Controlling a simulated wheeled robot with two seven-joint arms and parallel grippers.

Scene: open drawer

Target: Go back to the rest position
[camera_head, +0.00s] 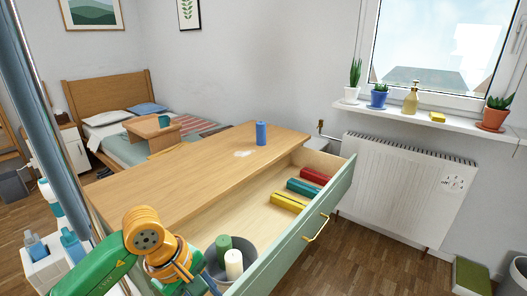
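A wooden-topped dresser (190,178) stands with its pale green drawer (318,212) pulled open. A grey bowl (247,262) at the drawer's near end holds a green cylinder (223,247) and a white cylinder (234,264). A blue cylinder (261,134) stands on the dresser top. My green and orange arm shows at the lower left, in front of the dresser's near end. Its fingers do not show. My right gripper is out of view.
A white radiator (405,188) stands right of the drawer, below a windowsill (430,120) with potted plants. Bottles stand on a white unit (52,268) at the lower left. Floor (345,262) right of the drawer is clear.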

